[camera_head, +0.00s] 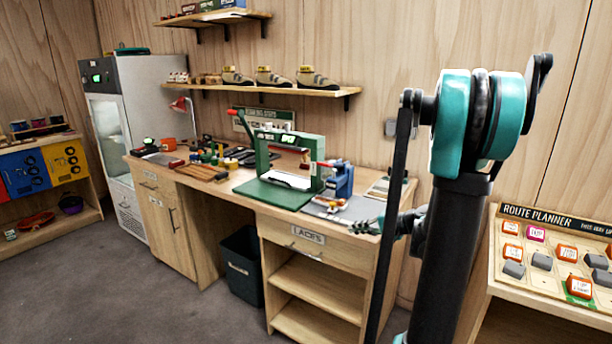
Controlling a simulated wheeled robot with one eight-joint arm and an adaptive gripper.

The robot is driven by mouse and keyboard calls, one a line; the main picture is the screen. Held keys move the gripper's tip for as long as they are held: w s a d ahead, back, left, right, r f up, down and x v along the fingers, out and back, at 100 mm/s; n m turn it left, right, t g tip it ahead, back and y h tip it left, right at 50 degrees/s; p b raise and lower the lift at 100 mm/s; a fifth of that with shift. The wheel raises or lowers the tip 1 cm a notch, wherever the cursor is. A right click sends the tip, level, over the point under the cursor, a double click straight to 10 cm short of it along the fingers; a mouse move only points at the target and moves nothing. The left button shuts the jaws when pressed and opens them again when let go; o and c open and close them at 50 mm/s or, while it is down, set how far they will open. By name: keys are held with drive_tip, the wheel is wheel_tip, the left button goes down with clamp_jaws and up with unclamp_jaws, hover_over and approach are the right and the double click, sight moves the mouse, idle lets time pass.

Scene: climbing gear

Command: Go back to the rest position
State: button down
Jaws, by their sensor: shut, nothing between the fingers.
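My arm rises at the right of the view, with a black link and a large teal joint. My gripper (362,226) shows small and partly hidden behind a thin dark bar of my arm. It points left, over the right front end of the workbench (240,180). It is shut, and I see nothing held in it. Whether it touches the bench top or hangs just above it, I cannot tell.
A green press (290,165), a blue device (340,178) and several tools crowd the bench. A dark bin (242,268) stands below. A route planner board (550,255) stands at right, a fridge (120,130) at left. The floor at lower left is clear.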

drive_tip(key=s+a+f+n+g+h, duration=0.1)
drive_tip(key=s+f+n+g+h, duration=0.1)
drive_tip(key=s, duration=1)
drive_tip(key=s+a+f+n+g+h, duration=0.1)
drive_tip(key=s+f+n+h, duration=0.4)
drive_tip(key=s, duration=0.7)
wheel_tip(320, 180, down, 3)
drive_tip(key=g+h, duration=0.1)
drive_tip(key=h, duration=0.1)
drive_tip(key=shift+s+h, duration=0.2)
drive_tip(key=shift+h, duration=0.1)
